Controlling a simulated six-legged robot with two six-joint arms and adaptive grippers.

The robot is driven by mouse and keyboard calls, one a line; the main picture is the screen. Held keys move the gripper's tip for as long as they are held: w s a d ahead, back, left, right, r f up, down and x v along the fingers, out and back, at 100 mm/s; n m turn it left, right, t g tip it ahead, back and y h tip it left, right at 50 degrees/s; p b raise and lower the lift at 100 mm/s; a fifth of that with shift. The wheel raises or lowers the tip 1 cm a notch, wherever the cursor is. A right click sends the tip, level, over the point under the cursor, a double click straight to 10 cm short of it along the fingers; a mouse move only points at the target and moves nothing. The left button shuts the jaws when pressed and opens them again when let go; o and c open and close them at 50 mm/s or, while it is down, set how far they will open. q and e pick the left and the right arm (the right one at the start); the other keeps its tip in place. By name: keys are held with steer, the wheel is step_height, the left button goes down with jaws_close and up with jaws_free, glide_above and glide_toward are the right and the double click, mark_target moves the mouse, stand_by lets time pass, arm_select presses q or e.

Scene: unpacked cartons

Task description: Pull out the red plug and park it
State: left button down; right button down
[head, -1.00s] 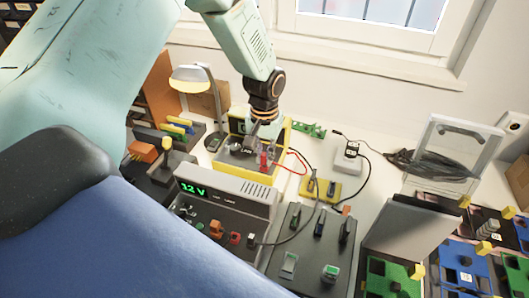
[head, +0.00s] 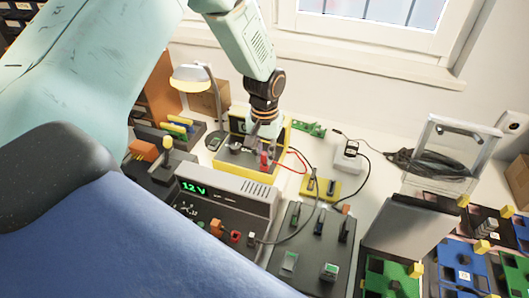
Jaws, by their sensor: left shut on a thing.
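A red plug (head: 264,161) stands upright at the front right of a yellow-framed meter (head: 243,164), with red leads curving off to its right. My left gripper (head: 265,146) comes down from above, and its fingers are shut on the red plug. The fingertips are small, and whether the plug is still in its socket cannot be told. My right gripper is not in view.
A power supply (head: 235,193) reading 12 V stands in front of the meter. A lamp (head: 192,77) stands at its back left. A yellow block (head: 321,189) and a dark panel with switches (head: 304,240) lie to the right. A clear case with coiled cable (head: 447,160) stands further right.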

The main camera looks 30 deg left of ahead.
mark_target(265, 153)
arm_select(q)
steer(key=shift+f, duration=0.35)
stand_by(0.3)
steer(key=c, duration=1.2)
jaws_free()
step_height(265, 153, up, 12)
steer(key=shift+r, duration=0.1)
